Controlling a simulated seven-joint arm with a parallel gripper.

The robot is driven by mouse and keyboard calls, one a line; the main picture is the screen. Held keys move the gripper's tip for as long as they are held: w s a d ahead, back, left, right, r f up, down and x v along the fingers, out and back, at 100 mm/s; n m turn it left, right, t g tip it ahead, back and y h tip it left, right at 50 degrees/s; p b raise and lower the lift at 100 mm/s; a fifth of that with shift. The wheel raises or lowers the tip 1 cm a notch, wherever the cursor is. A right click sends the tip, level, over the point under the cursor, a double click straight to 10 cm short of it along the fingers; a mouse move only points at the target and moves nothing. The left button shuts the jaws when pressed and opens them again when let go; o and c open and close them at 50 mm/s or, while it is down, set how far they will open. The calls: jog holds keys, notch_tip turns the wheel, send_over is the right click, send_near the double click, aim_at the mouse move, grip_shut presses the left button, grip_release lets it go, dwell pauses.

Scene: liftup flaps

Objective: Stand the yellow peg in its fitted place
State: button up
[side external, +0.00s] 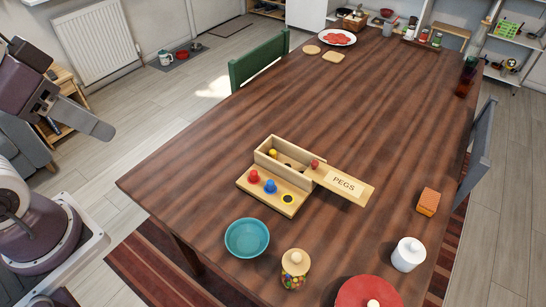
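The yellow peg (273,153) sits inside the open left end of a light wooden box (262,158); only its top shows. The box's lid (343,184), marked PEGS and with a red knob, is slid out to the right. A ledge on the box's front (279,203) holds a red peg (254,177) and a blue peg (269,187) upright. To their right is an empty dark hole with a yellow ring (289,198). My gripper (88,120) is at the upper left, off the table and far from the box. Its finger opening is not clear.
An orange block (428,202) lies at right. The table (200,172) left of the box is clear. A green chair (259,60) stands behind.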

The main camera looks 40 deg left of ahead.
jog(key=c, duration=0.3)
jog(key=n+g, duration=0.5)
jog(key=n, duration=0.9)
send_over(273, 152)
jog(key=s+a, duration=0.1)
jog(key=s, duration=0.1)
notch_tip(273, 152, down, 20)
jog(key=shift+n+g, duration=0.3)
jog(key=shift+n, duration=0.2)
jog(key=f, duration=0.5)
jog(key=w+f, duration=0.1)
jog(key=f, duration=0.4)
jog(key=w+d+f, duration=0.1)
jog(key=f, duration=0.4)
jog(key=shift+f, duration=0.25)
